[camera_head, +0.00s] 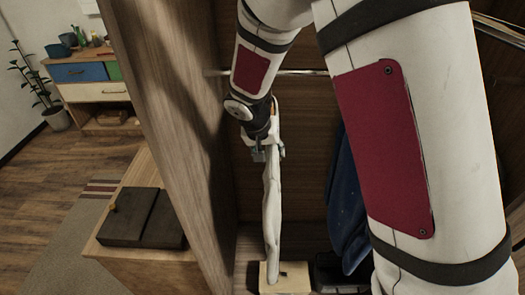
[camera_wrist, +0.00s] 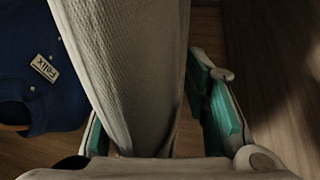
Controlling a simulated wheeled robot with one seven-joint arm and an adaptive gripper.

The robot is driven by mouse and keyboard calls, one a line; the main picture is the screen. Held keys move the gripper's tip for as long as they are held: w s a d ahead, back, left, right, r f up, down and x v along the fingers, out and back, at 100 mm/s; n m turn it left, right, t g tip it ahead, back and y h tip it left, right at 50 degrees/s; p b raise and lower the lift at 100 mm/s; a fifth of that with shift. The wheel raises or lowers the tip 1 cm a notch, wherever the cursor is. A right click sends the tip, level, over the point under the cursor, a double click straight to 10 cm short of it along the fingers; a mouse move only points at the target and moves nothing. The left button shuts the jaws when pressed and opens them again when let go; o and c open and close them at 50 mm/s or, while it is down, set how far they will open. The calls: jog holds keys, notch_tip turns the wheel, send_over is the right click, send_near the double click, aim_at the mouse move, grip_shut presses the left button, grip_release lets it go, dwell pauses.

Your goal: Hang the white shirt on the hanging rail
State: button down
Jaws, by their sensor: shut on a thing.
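The white shirt (camera_head: 271,205) hangs down narrow and edge-on from my gripper (camera_head: 262,148) inside the wooden wardrobe. My gripper is shut at the shirt's top end. In the wrist view the pale shirt (camera_wrist: 130,70) fills the middle, between the teal-padded fingers; the exact grip point is hidden. A small orange-brown piece shows beside the gripper in the head view; I cannot tell whether it is a hanger. The metal hanging rail (camera_head: 300,72) runs across the wardrobe, higher in the picture than the gripper, and my arm covers part of it.
A blue garment (camera_head: 345,205) hangs to the right, partly behind my arm; its "Felix" tag (camera_wrist: 45,68) shows in the wrist view. A light wooden box (camera_head: 292,279) stands below the shirt. The wardrobe's side panel (camera_head: 175,110) is close on the left.

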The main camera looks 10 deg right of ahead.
jog(key=shift+s+d, duration=0.25)
jog(key=shift+d, duration=1.05)
jog(key=shift+w+d, duration=0.15)
jog(key=shift+w+d+b, duration=0.25)
jog(key=shift+w+b, duration=0.35)
jog(key=shift+w, duration=0.7)
jog(key=shift+a+b+x, duration=0.25)
jog(key=shift+b+x, duration=0.45)
jog(key=shift+x, duration=0.55)
jog(key=shift+w, duration=0.1)
